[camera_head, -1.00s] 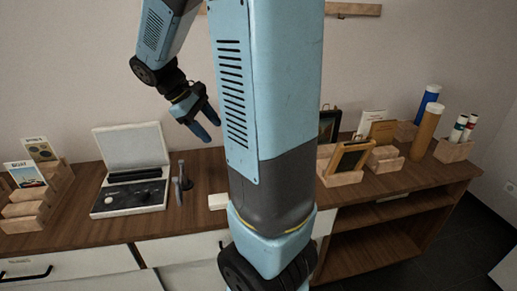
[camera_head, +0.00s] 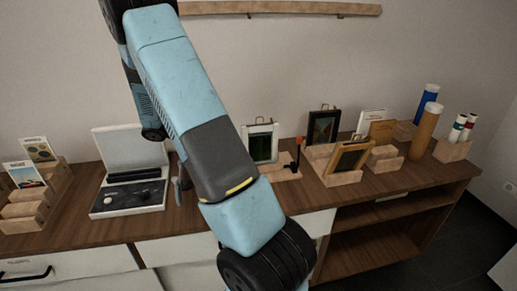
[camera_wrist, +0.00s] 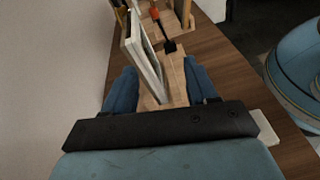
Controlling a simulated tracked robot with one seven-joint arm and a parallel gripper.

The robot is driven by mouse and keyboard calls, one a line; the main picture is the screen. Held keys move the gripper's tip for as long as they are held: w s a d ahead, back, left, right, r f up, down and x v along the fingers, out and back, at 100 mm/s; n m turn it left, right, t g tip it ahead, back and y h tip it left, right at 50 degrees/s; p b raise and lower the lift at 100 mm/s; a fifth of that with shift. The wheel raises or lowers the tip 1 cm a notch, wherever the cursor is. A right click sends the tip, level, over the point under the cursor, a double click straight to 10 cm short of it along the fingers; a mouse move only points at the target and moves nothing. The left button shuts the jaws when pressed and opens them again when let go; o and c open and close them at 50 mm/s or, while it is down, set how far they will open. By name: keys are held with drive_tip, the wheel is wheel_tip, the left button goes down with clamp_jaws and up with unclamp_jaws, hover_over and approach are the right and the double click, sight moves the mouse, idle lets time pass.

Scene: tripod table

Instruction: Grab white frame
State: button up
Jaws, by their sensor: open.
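The white frame (camera_head: 262,143) stands upright, leaning slightly, on a small wooden stand (camera_head: 285,174) on the counter in the head view. In the wrist view the white frame (camera_wrist: 146,58) shows nearly edge-on. My gripper (camera_wrist: 161,82) is open, with one blue finger on each side of the frame's near end. The frame is closer to the left finger; I cannot tell whether they touch. In the head view my gripper is hidden behind my arm.
A red-and-black upright tool (camera_head: 298,152) stands just right of the frame, and shows beyond it in the wrist view (camera_wrist: 160,27). Dark frame (camera_head: 323,127) and gold frame (camera_head: 349,157) stand farther right. An open case (camera_head: 131,168) sits left. A wall lies behind.

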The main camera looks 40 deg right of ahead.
sight(255, 136)
drive_tip(key=w+d+f+n+h, duration=0.2)
drive_tip(key=w+f+h, duration=0.1)
drive_tip(key=f, duration=0.2)
drive_tip(key=x, duration=0.9)
drive_tip(key=r+x, duration=0.1)
drive_tip(key=x, duration=0.4)
drive_tip(key=shift+c, duration=0.3)
clamp_jaws()
idle(0.3)
